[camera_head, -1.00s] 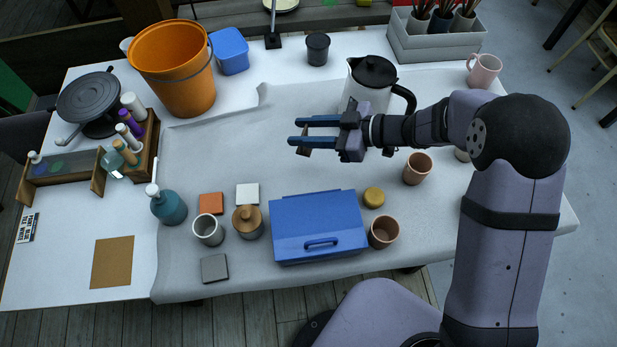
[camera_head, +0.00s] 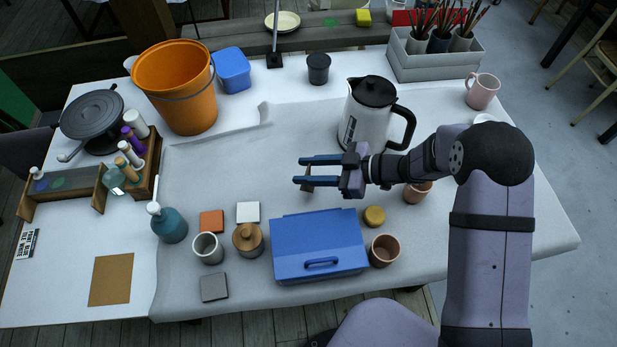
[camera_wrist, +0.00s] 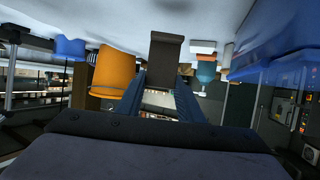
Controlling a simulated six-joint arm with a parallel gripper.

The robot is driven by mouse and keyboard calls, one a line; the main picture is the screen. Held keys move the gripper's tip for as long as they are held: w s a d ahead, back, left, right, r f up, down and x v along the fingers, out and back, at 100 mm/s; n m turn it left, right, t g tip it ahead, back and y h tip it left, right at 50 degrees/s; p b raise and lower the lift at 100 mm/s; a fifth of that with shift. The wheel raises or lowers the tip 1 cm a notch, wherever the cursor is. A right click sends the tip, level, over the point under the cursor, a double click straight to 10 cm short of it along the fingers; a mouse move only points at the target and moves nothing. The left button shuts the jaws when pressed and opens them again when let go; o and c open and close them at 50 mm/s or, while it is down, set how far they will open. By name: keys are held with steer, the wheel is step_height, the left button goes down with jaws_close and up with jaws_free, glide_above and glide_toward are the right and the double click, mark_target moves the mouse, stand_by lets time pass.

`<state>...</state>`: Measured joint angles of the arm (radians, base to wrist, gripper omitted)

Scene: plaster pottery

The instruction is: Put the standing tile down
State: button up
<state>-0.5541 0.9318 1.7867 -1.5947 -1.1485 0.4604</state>
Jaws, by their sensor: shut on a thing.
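My gripper (camera_head: 306,171) is shut on a small brown tile. The tile (camera_head: 308,188) shows only in part below the nearer finger in the head view. In the wrist view the tile (camera_wrist: 166,50) stands upright between the fingertips, dark brown with a ledge-like edge toward the cloth. The gripper is low over the grey cloth, behind the blue box and left of the jug. I cannot tell whether the tile touches the cloth. Flat on the cloth lie an orange tile (camera_head: 211,221), a white tile (camera_head: 248,212) and a grey tile (camera_head: 214,287).
A blue box (camera_head: 318,245) stands just in front of the gripper. A white jug (camera_head: 367,125) with black lid is behind right. The cloth (camera_head: 240,160) left of the gripper is clear.

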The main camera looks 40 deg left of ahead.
steer(key=shift+f+p, duration=0.35)
steer(key=shift+f, duration=1.7)
steer(key=shift+f, duration=0.15)
steer(key=o, duration=1)
steer(key=shift+o, duration=0.2)
steer(key=shift+d+r, duration=0.1)
steer(key=shift+r, duration=0.1)
steer(key=b+v, duration=0.2)
steer(key=v, duration=0.9)
steer(key=shift+d+r, duration=0.25)
steer(key=shift+d, duration=0.1)
steer(key=shift+w, duration=0.2)
